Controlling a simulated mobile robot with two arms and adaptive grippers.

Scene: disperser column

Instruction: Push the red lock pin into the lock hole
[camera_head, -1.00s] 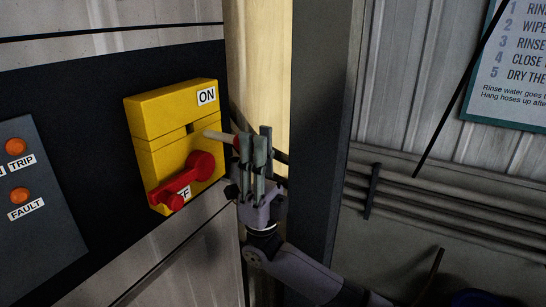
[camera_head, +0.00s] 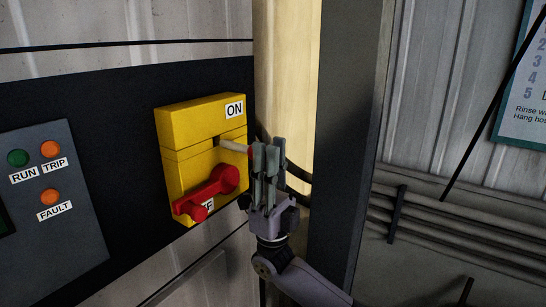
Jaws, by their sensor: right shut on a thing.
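The yellow switch box (camera_head: 185,115) is on the dark panel, with an ON label at its top right. A red rotary handle (camera_head: 208,194) on its lower half points down-left, partly covering the OFF label. My right gripper (camera_head: 265,150) is shut on the lock pin, just right of the box. The pin's pale shaft (camera_head: 235,146) points left from the fingers. Its tip is at or just in front of the small dark lock hole (camera_head: 216,141); I cannot tell whether it is inside. My left gripper is not in view.
A grey panel (camera_head: 50,215) with RUN, TRIP and FAULT lamps is left of the box. A dark upright post (camera_head: 345,140) stands close to the right of my gripper. Pipes (camera_head: 440,205) run along the wall further right.

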